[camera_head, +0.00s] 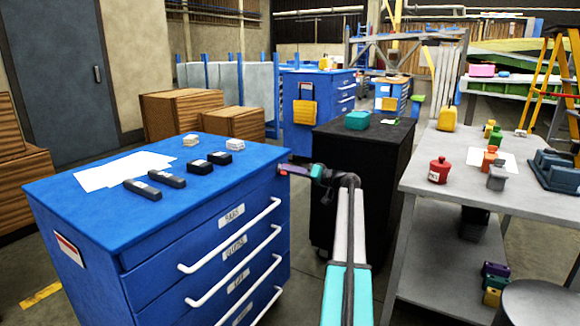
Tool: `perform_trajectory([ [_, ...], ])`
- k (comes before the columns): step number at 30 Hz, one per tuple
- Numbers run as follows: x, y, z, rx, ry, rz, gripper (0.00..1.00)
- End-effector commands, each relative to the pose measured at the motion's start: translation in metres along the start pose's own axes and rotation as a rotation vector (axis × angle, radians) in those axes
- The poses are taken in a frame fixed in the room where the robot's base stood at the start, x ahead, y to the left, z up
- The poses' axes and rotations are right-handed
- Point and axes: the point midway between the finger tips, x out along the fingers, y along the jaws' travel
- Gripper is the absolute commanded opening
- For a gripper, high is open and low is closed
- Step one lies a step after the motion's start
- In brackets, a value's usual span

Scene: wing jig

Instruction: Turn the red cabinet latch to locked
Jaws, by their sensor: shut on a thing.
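My gripper (290,169) reaches left from my arm to the upper right front corner of the blue drawer cabinet (215,212). Its jaws are shut on a small part at that corner, the red cabinet latch. The latch is mostly hidden by the jaws, with only a dark reddish bit showing at the tips. I cannot tell which way the latch is turned. The cabinet's drawers, with white bar handles, look shut.
Papers (125,170), dark blocks (154,189) and small white boxes lie on the blue cabinet. A black cabinet (360,150) stands close behind my gripper. A grey workbench (445,185) with a red canister (438,170) is at the right.

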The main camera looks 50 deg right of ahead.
Motion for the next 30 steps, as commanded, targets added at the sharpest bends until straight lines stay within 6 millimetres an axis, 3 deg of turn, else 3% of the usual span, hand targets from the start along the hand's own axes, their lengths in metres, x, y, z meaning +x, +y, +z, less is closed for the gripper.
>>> perform_trajectory([
  [21,0.0,0.0006,-0.0006,0.668,-0.003,0.0,0.0],
  [30,0.0,0.002,0.0011,0.847,-0.003,-0.001,0.0],
])
